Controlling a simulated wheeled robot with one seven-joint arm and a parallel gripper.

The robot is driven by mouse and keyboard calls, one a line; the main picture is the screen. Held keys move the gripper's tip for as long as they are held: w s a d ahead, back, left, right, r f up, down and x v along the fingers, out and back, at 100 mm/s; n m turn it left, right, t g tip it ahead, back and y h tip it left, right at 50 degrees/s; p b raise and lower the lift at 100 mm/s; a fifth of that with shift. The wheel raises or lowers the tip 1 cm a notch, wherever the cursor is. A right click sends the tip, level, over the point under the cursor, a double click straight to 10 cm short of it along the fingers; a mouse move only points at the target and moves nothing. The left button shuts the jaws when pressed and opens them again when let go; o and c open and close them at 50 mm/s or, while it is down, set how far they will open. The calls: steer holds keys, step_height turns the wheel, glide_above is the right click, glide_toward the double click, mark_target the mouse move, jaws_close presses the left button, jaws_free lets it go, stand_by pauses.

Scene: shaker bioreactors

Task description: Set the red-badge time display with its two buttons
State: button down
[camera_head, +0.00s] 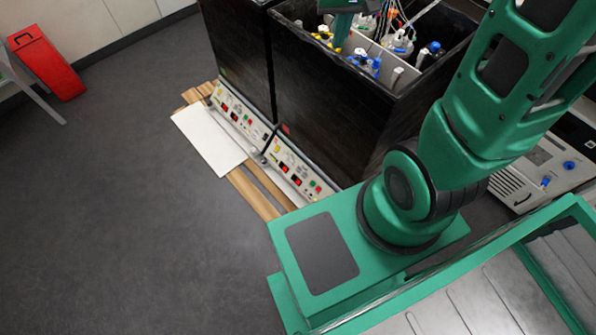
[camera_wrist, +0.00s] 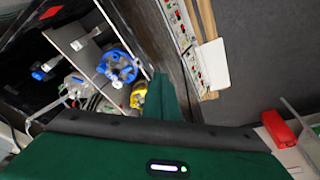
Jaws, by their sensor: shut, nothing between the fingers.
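Two black shaker boxes stand side by side. A small red badge (camera_head: 285,129) is on the lower front of the right box (camera_head: 325,100). Below it is a sloped white control panel (camera_head: 299,168) with small red-lit displays and coloured buttons; its digits are too small to read. The left box has a similar panel (camera_head: 240,113). Part of the panel strip (camera_wrist: 184,38) also shows in the wrist view. My gripper (camera_head: 342,32) is shut and empty above the right box's open top, well above and behind the panels. Its green finger (camera_wrist: 172,98) shows in the wrist view.
Bottles with blue caps (camera_head: 368,63) and yellow caps (camera_head: 326,38) and tubing fill the right box below my gripper. A white board (camera_head: 209,138) lies in front of the left panel on wooden slats (camera_head: 252,192). A red bin (camera_head: 47,65) is far left. Floor in front is clear.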

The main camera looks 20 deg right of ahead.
glide_above(299, 170)
steer(key=s, duration=0.2)
steer(key=s+x, duration=0.1)
steer(key=x, duration=0.3)
steer(key=w+a+f+t, duration=0.1)
steer(key=w+a+f, duration=0.2)
steer(key=w+f, duration=0.2)
steer(key=w+a+f+m, duration=0.1)
steer(key=w+a+f, duration=0.15)
steer(key=f, duration=0.75)
steer(key=w+a+f, duration=0.1)
steer(key=w+f, duration=0.2)
steer(key=f, duration=0.6)
steer(key=s+a+f+m, duration=0.1)
steer(key=s+f, duration=0.2)
steer(key=f, duration=1)
steer(key=s+f+m, duration=0.1)
steer(key=s+f, duration=0.3)
steer(key=f, duration=0.9)
steer(key=s+a+f+m+y, duration=0.1)
steer(key=s+f, duration=0.3)
steer(key=f, duration=1)
steer(key=shift+s+a+m+g, duration=0.2)
steer(key=shift+a+m+g, duration=0.1)
steer(key=shift+m+g, duration=0.1)
steer(key=shift+f, duration=0.1)
